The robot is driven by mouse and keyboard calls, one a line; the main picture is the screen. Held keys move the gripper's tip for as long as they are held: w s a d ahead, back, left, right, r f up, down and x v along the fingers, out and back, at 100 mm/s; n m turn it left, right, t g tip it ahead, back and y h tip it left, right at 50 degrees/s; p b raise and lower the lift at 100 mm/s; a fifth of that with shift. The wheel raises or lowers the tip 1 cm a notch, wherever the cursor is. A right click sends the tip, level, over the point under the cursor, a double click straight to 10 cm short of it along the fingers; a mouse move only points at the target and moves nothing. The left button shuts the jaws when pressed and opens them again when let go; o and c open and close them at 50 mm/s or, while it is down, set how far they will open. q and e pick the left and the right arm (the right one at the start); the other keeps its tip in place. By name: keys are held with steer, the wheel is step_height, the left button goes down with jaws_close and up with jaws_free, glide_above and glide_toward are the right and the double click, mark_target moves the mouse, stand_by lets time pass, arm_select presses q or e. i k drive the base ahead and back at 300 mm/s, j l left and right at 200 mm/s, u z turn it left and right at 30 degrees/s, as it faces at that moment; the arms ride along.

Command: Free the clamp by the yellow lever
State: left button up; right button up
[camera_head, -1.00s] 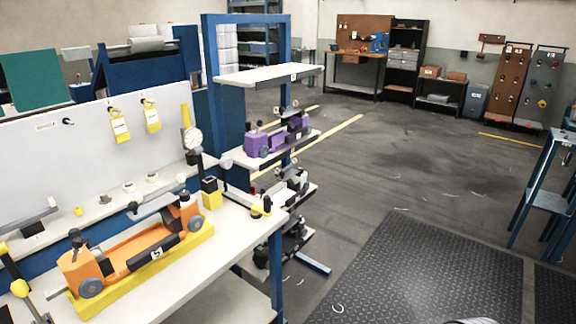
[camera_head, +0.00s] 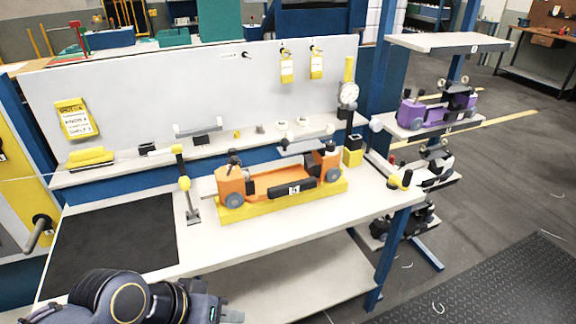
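An orange fixture (camera_head: 272,185) with grey round knobs at its ends and a dark numbered label lies on a yellow base (camera_head: 285,203) on the white bench. I cannot tell from the view which one holds the clamp. My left gripper (camera_head: 222,312) is at the bottom edge, before the bench and well short of the fixture; its fingers are not clear. My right gripper is not in view.
A black mat (camera_head: 112,245) covers the bench's left part. A rack at the right carries a purple fixture (camera_head: 437,108).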

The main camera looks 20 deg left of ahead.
mark_target(185, 185)
steer(key=k+u, duration=0.1)
steer(key=u, duration=1.25)
steer(key=i+j+u, duration=0.25)
steer(key=i, duration=0.25)
steer(key=i+j+u, duration=0.2)
steer(key=i, duration=0.35)
